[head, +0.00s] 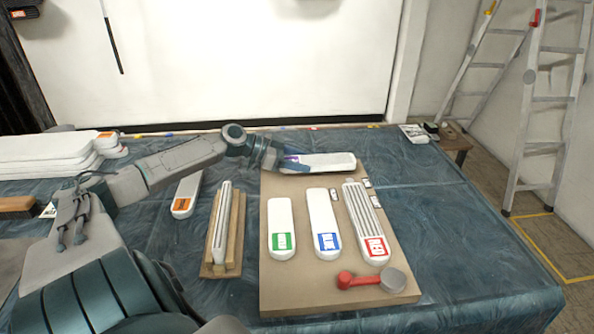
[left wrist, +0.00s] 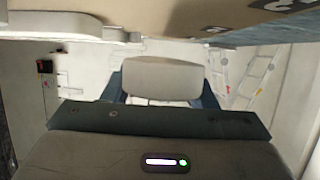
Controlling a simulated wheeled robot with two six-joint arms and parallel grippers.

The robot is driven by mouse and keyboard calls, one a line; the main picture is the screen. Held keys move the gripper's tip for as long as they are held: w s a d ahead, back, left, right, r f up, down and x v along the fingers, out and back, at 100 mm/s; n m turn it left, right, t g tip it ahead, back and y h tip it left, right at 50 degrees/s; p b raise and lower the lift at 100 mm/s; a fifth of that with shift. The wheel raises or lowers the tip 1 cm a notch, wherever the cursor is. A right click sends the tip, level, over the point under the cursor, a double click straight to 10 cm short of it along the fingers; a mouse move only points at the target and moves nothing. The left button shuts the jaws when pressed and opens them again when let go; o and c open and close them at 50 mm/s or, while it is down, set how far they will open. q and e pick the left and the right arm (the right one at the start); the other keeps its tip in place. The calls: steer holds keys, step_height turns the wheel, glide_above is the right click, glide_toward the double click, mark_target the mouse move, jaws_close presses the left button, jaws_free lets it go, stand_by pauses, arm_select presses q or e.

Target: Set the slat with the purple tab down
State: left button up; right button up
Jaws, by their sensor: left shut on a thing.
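The white slat with the purple tab (head: 330,161) lies about level across the far edge of the tan board (head: 290,296) in the head view. My left gripper (head: 283,160) is shut on its left end, by the purple tab, which is partly hidden by the fingers. I cannot tell whether the slat touches the board or hangs just above it. In the left wrist view the slat's pale rounded end (left wrist: 163,78) shows between the fingers of my left gripper (left wrist: 163,92). My right gripper is not in view.
On the board are slats with green (head: 281,228), blue (head: 323,222) and red (head: 367,222) tabs, and a red-handled tool (head: 372,281). An orange-tab slat (head: 186,194) and a wooden holder (head: 224,232) with a ribbed slat lie left.

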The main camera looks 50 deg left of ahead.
arm_select(q)
steer(key=shift+w+a+f, duration=0.2)
steer(key=shift+w+a, duration=0.5)
steer(key=shift+a, duration=0.35)
step_height(320, 180, down, 3)
steer(key=shift+r, duration=0.1)
steer(key=shift+f, duration=0.35)
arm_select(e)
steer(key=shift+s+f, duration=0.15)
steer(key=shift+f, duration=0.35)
arm_select(q)
steer(key=o, duration=1)
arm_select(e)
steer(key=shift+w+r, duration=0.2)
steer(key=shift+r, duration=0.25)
